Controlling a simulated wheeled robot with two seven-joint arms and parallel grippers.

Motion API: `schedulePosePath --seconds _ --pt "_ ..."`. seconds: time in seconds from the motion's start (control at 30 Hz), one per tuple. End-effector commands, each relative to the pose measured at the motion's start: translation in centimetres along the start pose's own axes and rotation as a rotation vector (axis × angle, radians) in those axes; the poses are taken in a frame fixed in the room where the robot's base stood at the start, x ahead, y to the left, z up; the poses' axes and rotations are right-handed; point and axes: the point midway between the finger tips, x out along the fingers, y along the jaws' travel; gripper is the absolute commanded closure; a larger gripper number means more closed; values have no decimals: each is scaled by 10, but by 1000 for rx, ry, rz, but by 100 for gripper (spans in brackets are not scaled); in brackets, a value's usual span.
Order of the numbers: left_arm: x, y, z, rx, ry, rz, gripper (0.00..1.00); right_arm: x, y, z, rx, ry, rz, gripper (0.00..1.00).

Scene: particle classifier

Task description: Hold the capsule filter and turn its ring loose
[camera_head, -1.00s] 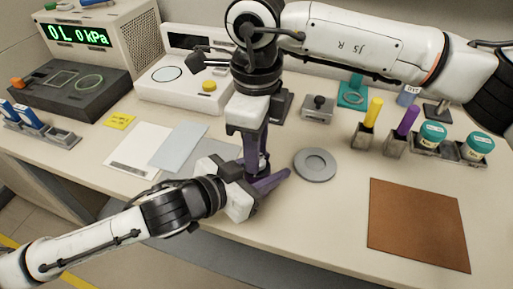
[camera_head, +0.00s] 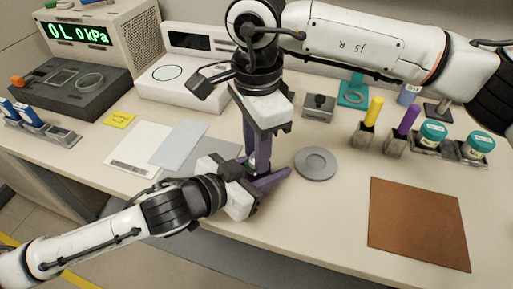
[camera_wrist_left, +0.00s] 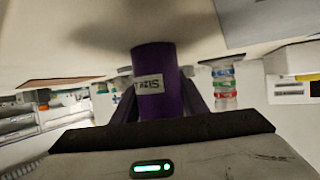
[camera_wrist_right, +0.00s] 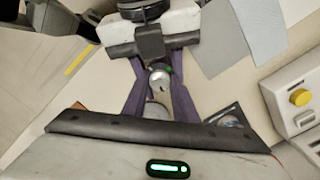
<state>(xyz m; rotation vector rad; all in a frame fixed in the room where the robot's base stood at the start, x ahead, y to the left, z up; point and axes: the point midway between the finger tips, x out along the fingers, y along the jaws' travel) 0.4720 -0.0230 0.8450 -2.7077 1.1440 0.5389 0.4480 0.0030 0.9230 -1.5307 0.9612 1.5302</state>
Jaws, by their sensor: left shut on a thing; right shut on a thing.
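My left gripper (camera_head: 268,182) reaches in from the left, low over the table, and is shut on the capsule filter. In the left wrist view, a purple cylinder with a white label (camera_wrist_left: 151,82) stands between the fingers and appears to be the filter's body. My right gripper (camera_head: 258,158) points down from above and meets the left fingers. In the right wrist view, its purple fingers are shut around a silvery rounded part (camera_wrist_right: 159,79) with a bit of green beside it, apparently the ring end. The fingers hide most of the filter in the head view.
A grey disc with a round recess (camera_head: 316,163) lies just right of the grippers. A brown mat (camera_head: 418,224) is at the front right. Holders with yellow and purple sticks and teal-lidded jars (camera_head: 433,133) stand behind it. White and blue-grey sheets (camera_head: 133,150) lie at the left.

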Motion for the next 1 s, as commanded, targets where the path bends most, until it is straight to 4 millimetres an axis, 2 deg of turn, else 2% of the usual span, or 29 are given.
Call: schedulePosePath --seconds 0.03,0.6,0.63,0.73,1.0 --pt "0 2 -2 0 6 4 100 5 2 -1 -12 4 8 97" --pt "0 2 -2 0 7 5 100 5 2 -2 -40 5 9 97" --pt "0 2 -2 0 7 5 100 5 2 -2 -40 5 9 71" --pt "0 2 -2 0 6 4 100 4 1 -1 -39 3 7 55" --pt "0 1 -2 0 5 2 100 1 1 -1 -40 2 3 55"
